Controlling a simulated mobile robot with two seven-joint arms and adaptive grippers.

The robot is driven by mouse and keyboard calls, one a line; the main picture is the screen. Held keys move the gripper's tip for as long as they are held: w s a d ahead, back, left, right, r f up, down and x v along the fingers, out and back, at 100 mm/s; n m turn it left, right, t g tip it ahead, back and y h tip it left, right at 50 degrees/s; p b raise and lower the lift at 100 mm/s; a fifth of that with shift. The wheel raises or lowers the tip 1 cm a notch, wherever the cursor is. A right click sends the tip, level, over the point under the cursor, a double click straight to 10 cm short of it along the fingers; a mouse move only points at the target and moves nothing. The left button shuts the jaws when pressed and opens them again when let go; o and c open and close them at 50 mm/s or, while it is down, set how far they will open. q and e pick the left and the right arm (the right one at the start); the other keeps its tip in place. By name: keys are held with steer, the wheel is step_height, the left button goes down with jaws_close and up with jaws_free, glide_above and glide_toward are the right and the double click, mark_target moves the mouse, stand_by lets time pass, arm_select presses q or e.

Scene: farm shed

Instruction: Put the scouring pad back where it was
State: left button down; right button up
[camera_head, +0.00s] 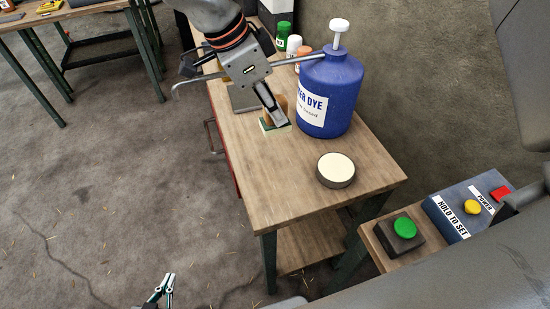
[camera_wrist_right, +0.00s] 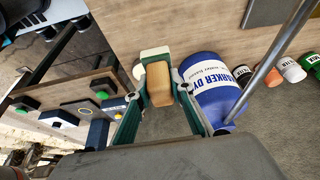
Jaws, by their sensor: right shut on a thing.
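The scouring pad (camera_head: 268,126) is a small block with a green edge and a cream edge, low over or on the wooden workbench. A tan block (camera_wrist_right: 160,82) lies against it between the fingers of my right gripper (camera_wrist_right: 158,92); I cannot tell whether the two are joined. In the head view my right gripper (camera_head: 272,106) reaches down from the top and is shut on the pad piece, partly hiding it. Whether the pad touches the bench is unclear. My left gripper (camera_head: 162,290) is at the bottom edge, over the floor, away from the bench; its opening is unclear.
A large blue marker dye pump bottle (camera_head: 340,90) stands just right of the right gripper. A round cream-topped tin (camera_head: 336,169) sits nearer on the workbench (camera_head: 272,185). Small bottles (camera_head: 285,35) stand behind. A button box (camera_head: 460,208) and green button (camera_head: 404,228) are at the right.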

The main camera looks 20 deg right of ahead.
step_height(320, 180, down, 15)
steer(key=shift+f+b, duration=0.2)
steer(key=shift+b, duration=0.25)
steer(key=shift+f, duration=0.15)
steer(key=o, duration=1)
steer(key=shift+c, duration=0.2)
steer(key=v, duration=1.2)
